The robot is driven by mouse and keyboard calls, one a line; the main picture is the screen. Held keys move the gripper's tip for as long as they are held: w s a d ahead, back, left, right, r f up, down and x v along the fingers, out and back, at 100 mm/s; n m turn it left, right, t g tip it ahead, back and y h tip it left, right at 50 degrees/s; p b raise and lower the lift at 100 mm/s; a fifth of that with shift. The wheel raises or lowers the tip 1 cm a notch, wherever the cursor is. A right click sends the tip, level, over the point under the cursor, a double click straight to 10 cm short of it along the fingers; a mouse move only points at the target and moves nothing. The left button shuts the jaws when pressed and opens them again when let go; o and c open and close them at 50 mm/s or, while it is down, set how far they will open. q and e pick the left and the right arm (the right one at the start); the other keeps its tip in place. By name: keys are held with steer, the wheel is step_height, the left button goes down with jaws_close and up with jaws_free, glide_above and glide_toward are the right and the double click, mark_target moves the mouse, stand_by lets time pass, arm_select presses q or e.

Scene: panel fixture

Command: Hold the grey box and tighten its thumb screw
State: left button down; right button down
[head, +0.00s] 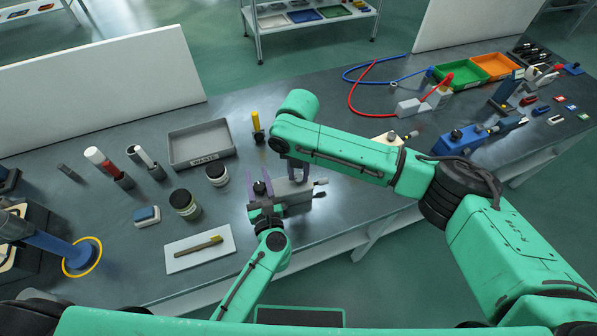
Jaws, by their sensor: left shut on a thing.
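The grey box (294,191) sits on the dark bench near the front edge, partly covered by my arms. A dark round knob (260,188) shows at its left end, and small dark-tipped fittings (320,183) stick out at its right end. I cannot tell for sure which of these is the thumb screw. My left gripper (260,192) is at the left end of the box, its purple fingers shut on it around the knob. My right gripper (298,172) is just above the box, its fingers mostly hidden by its own arm; its opening cannot be told.
A grey tray (175,163) lies behind to the left. A yellow-handled tool (256,124) stands behind. Blue fixtures (455,140) and bins (462,77) fill the right side.

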steer(key=shift+m, duration=0.3)
